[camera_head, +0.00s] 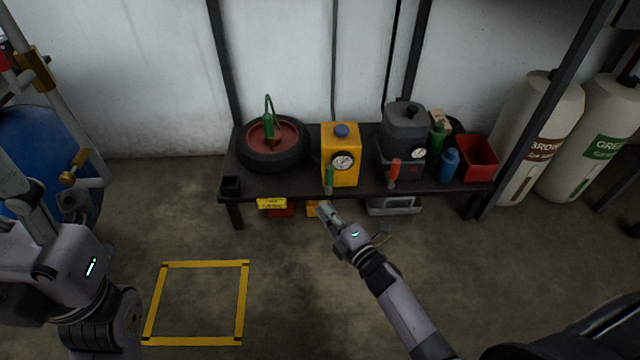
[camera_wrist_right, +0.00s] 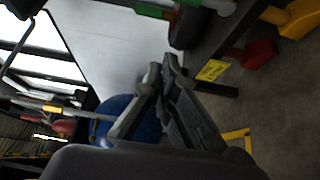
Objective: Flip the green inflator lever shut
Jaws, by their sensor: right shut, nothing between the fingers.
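The yellow inflator (camera_head: 341,165) with a blue cap and round gauge stands on the dark bench. Its green lever (camera_head: 329,177) hangs at the front left corner, pointing up and down near the bench's front edge. My right gripper (camera_head: 323,209) is shut and empty, just below and in front of the green lever, with a small gap seen between them. In the right wrist view its fingertips (camera_wrist_right: 167,74) are together. A green piece (camera_wrist_right: 154,10) shows at that view's top edge; I cannot tell whether it is the lever. My left gripper is not seen.
The bench (camera_head: 300,190) also holds a wheel (camera_head: 272,160) with a green handle, a grey unit (camera_head: 403,130) with a red lever (camera_head: 394,171), bottles and a red bin (camera_head: 478,158). A yellow floor square (camera_head: 205,264) lies front left. Large cylinders (camera_head: 540,125) stand right.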

